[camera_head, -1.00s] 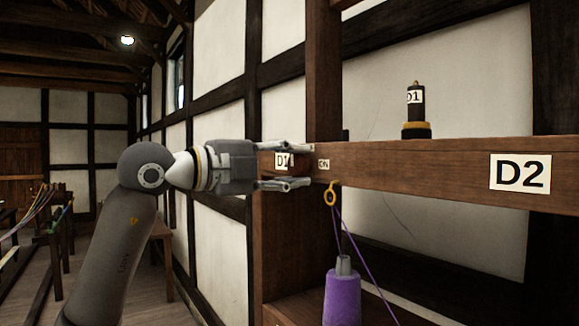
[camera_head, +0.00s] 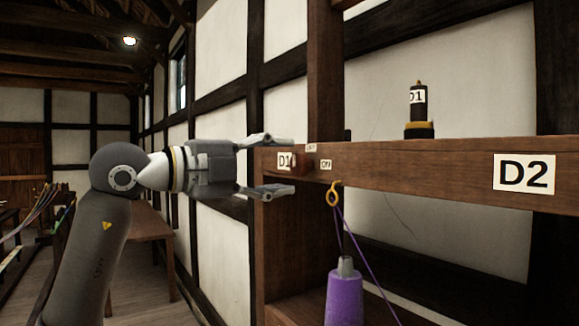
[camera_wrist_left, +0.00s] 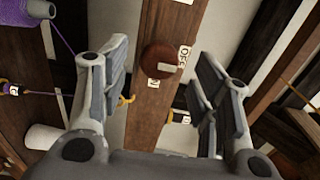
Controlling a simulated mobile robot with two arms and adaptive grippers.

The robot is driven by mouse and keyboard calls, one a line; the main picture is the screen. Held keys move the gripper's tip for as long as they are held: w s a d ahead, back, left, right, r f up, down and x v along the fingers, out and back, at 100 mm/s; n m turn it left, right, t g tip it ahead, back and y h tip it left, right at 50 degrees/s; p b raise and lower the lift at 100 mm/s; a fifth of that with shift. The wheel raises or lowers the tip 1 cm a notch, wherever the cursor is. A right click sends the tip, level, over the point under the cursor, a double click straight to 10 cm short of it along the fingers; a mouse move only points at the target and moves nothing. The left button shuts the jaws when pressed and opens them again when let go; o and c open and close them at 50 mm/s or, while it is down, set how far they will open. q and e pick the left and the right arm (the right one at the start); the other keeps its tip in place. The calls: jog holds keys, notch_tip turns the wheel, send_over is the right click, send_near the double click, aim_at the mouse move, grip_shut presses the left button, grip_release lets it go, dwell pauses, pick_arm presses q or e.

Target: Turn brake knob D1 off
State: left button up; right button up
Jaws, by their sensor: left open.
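My right gripper is not in view.
A yellow hook (camera_head: 333,193) hangs under the beam, with purple line running down to a purple spool (camera_head: 344,296). A black D1 post (camera_head: 418,105) stands on top. The D2 label (camera_head: 524,174) is further right. A wooden post (camera_head: 325,75) rises behind.

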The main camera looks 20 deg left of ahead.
pick_arm(q)
jog(key=v, duration=0.8)
jog(key=shift+s+a, duration=0.3)
jog(key=shift+d, duration=0.1)
